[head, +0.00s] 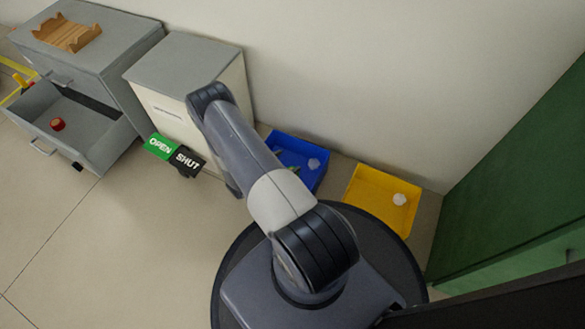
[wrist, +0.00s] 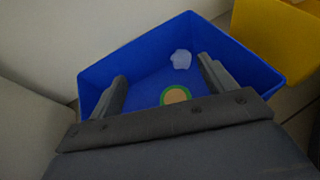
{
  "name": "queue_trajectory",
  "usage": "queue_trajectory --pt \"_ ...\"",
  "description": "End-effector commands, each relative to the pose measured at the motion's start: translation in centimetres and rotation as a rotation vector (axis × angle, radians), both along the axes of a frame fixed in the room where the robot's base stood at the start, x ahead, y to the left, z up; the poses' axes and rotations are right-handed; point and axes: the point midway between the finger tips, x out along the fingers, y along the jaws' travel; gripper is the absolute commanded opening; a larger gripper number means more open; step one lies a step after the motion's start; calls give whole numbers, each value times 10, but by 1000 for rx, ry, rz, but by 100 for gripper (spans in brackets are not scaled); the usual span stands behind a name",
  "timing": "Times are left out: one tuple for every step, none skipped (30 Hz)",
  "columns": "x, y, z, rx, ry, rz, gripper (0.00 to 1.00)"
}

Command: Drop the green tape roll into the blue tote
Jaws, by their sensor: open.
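The blue tote (head: 318,182) stands on the floor against the wall in the head view, partly behind my arm. It fills the middle of the wrist view (wrist: 242,67). The green tape roll (wrist: 176,87), a green ring around a tan centre, shows inside the tote's outline in the wrist view, its lower part hidden by my gripper's body. My gripper (wrist: 162,67) is open over the tote, its two fingers apart with nothing between their tips. The roll appears below the fingers, clear of both.
A whitish lump (wrist: 181,59) lies in the tote. A yellow tote (head: 375,205) with a white item (head: 399,199) stands to its right. A grey cabinet (head: 150,50) has an open drawer holding a red object (head: 57,124). An OPEN/SHUT sign (head: 174,156) shows left of my arm.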

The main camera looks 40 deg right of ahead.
Motion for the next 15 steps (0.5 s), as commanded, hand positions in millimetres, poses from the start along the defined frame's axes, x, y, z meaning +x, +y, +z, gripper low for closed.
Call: queue_trajectory --pt "0 11 8 0 2 6 79" --pt "0 16 10 0 1 5 79" --pt "0 23 12 0 1 6 79" --pt "-1 27 14 0 1 5 79" --pt "-1 32 16 0 1 5 79" --pt "-1 37 18 0 1 4 79" --pt "-1 41 19 0 0 3 79" --pt "-2 44 20 0 0 3 79" --pt "-2 48 21 0 0 2 79" --pt "-2 50 22 0 1 1 79" --pt "-2 52 23 0 0 2 79" --pt "-2 54 23 0 1 1 79" --pt "-3 55 24 0 0 1 79" --pt "-3 56 24 0 0 0 79" --pt "-3 57 24 0 0 -1 79"
